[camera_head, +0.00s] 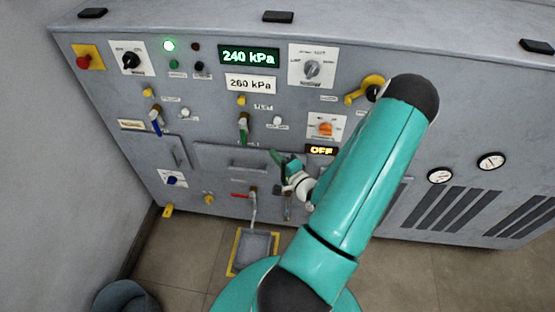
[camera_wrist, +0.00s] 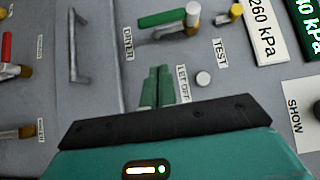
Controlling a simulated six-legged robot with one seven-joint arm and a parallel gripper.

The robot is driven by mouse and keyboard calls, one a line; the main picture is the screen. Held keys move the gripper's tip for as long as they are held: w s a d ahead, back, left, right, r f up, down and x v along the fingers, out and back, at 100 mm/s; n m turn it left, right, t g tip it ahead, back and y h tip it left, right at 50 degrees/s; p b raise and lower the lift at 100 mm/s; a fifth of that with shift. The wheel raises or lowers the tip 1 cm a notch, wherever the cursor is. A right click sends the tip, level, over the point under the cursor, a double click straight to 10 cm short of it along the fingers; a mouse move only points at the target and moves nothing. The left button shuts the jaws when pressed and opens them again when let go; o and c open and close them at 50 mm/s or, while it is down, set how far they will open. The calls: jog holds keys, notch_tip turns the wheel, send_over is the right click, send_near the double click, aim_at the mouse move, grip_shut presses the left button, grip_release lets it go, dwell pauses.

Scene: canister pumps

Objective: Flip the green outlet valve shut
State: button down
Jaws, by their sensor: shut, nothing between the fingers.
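The green outlet valve has a green lever (camera_head: 243,130) hanging down along its pipe, below a brass body. In the wrist view the lever (camera_wrist: 163,18) lies left of the brass body (camera_wrist: 193,16), in line with the pipe. My gripper (camera_head: 281,160) is in front of the panel, below and to the right of the valve. Its two green fingers (camera_wrist: 157,88) are together and empty, with a visible gap between their tips and the lever. The lever is unobstructed in both views.
A red-handled valve (camera_head: 240,195) sits lower on the panel above a yellow-edged floor tray (camera_head: 232,270). A drawer-like handle (camera_wrist: 75,45) projects nearby. A white button (camera_wrist: 203,79) is close to my fingers. A blue valve (camera_head: 156,122) is farther left. The display (camera_head: 249,56) reads 240 kPa.

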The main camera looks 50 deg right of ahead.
aim_at(243, 133)
jog(key=w, duration=0.9)
jog(key=shift+w, duration=0.15)
jog(key=shift+a, duration=0.1)
